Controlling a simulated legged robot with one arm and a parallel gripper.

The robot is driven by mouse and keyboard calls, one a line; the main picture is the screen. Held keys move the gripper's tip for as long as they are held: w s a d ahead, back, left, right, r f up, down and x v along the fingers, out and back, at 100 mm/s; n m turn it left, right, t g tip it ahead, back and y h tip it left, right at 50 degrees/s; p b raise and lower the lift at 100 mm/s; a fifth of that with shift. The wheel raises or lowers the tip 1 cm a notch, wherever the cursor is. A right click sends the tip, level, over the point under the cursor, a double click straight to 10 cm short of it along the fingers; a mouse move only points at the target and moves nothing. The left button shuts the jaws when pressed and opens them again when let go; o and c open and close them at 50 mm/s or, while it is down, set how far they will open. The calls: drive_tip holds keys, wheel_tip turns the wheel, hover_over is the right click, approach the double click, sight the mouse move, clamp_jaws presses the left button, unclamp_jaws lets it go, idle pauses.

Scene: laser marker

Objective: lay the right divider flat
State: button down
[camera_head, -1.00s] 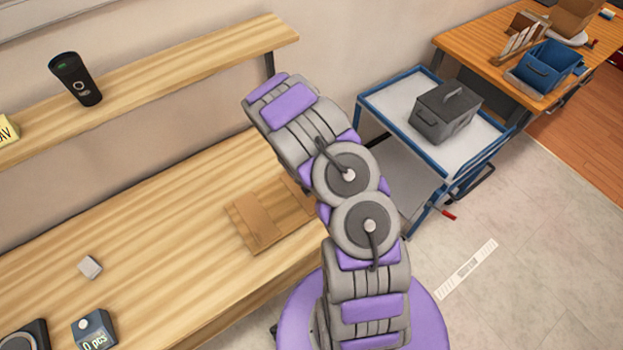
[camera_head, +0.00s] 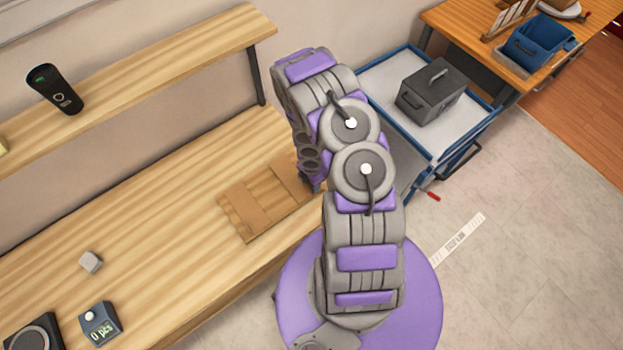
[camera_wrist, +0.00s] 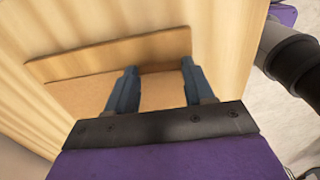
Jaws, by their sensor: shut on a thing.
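A brown cardboard piece (camera_head: 244,207) lies on the wooden workbench in the head view, with a strip at each end. The right strip (camera_head: 288,178), which I take as the right divider, is partly hidden by my arm. In the wrist view, a cardboard strip (camera_wrist: 110,55) crosses beyond the fingertips, and more brown board (camera_wrist: 82,95) lies nearer. My gripper (camera_wrist: 158,75) points down at the cardboard, shut on the board between its fingers. The fingers stand apart; the exact contact is hard to see. The fingertips are hidden in the head view.
A shelf (camera_head: 160,65) with a black cup (camera_head: 55,90) runs above. A blue cart (camera_head: 400,130) with a grey box (camera_head: 429,91) stands to the right.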

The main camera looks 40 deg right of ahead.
drive_tip(key=shift+c, duration=2)
unclamp_jaws()
drive_tip(key=shift+f, duration=0.1)
wheel_tip(320, 180, up, 17)
drive_tip(key=p, duration=0.5)
drive_tip(key=shift+w+d+r, duration=0.15)
drive_tip(key=shift+d+r, duration=0.05)
drive_tip(key=shift+d, duration=0.05)
